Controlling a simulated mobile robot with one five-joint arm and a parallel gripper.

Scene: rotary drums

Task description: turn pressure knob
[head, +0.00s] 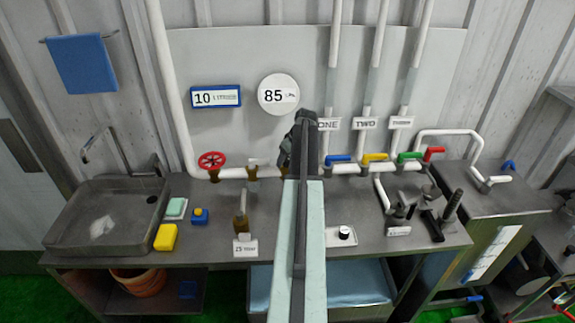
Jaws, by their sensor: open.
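A round white display (278,94) reading 85, with a small unit that looks like kPa, is on the wall panel above. My gripper (297,142) is dark and seen from behind, at the end of my raised arm. It is open and appears in front of the wall panel and pipe, apart from the black knob. Its fingertips are hard to make out, and it hides part of the pipe behind it.
A red wheel valve (211,160) and blue (338,158), yellow (375,157), green (410,156) and red (433,152) handles line the pipe. A sink (75,247), yellow block (165,237), brown bottle (241,222) and black-handled fittings (437,220) crowd the counter.

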